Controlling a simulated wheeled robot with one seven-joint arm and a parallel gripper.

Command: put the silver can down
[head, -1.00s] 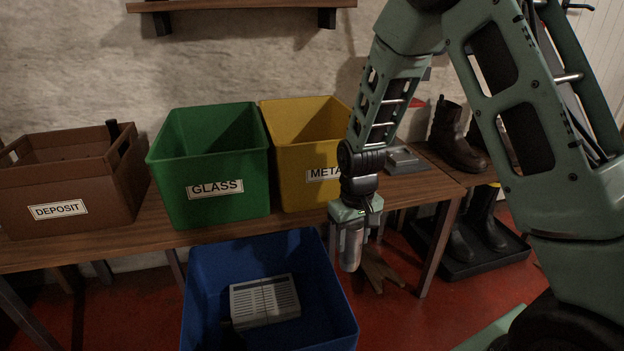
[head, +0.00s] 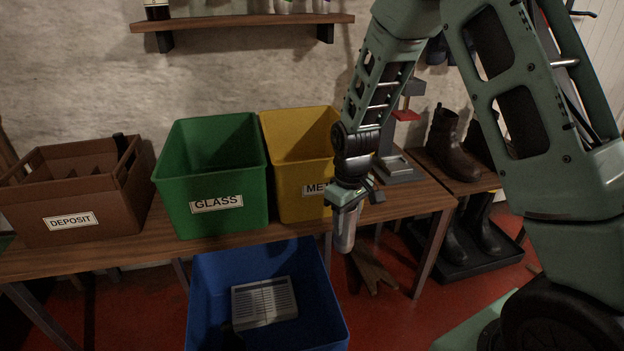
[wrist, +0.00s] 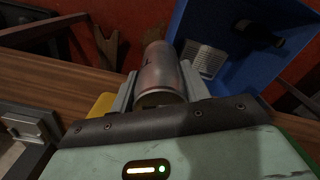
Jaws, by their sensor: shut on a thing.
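My gripper (head: 347,200) is shut on the silver can (head: 345,233), which hangs below it, slightly tilted, in front of the bench edge and beside the blue bin's right side. In the wrist view the silver can (wrist: 161,72) sits between the two fingers (wrist: 160,88). The yellow metal bin (head: 296,150), its label partly covered by my arm, stands on the bench behind the gripper. The green glass bin (head: 212,170) stands to its left. The can touches no surface that I can see.
The blue bin (head: 207,300) stands low in front of the bench (head: 150,248) and holds a grey slatted thing (head: 264,302). A brown deposit crate (head: 70,215) is at the left. Boots (head: 450,145) are at the right. A brown forked thing (head: 372,272) lies on the red floor.

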